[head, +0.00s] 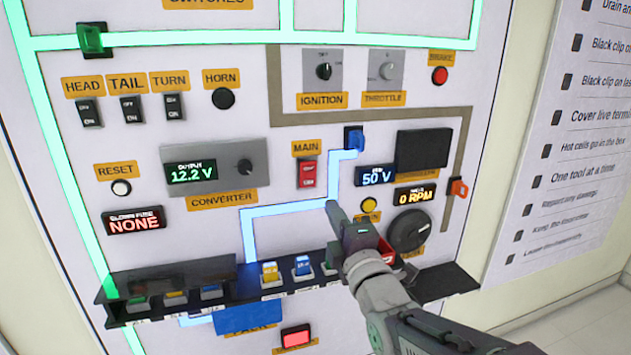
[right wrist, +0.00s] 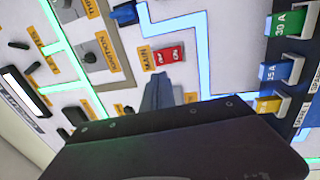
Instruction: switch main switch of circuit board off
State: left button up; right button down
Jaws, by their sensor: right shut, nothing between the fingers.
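The main switch (head: 308,174) is a red rocker on the white circuit board (head: 225,125), under an orange MAIN label (head: 306,148). The red main switch also shows in the right wrist view (right wrist: 168,57), just beyond the fingertips. My right gripper (head: 333,206) is shut and empty, below and a little right of the switch in the head view. Its narrow closed fingers also show in the right wrist view (right wrist: 158,78), pointing toward the switch. I cannot tell whether they touch the board; they look apart from the switch. My left gripper is not in view.
A blue lit line (head: 290,209) runs near the switch. The converter box (head: 215,170) is to its left, the 50 V display (head: 376,176) to its right. A dark ledge with fuses (head: 235,275) juts out below. A printed sheet (head: 560,150) hangs at right.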

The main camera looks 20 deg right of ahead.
jog(key=shift+w+b, duration=1.2)
jog(key=shift+b, duration=1.5)
jog(key=p, duration=0.2)
send_near(310, 168)
jog(key=w, duration=0.3)
jog(key=w+r, duration=0.1)
jog(key=w, duration=0.1)
jog(key=shift+w, duration=0.9)
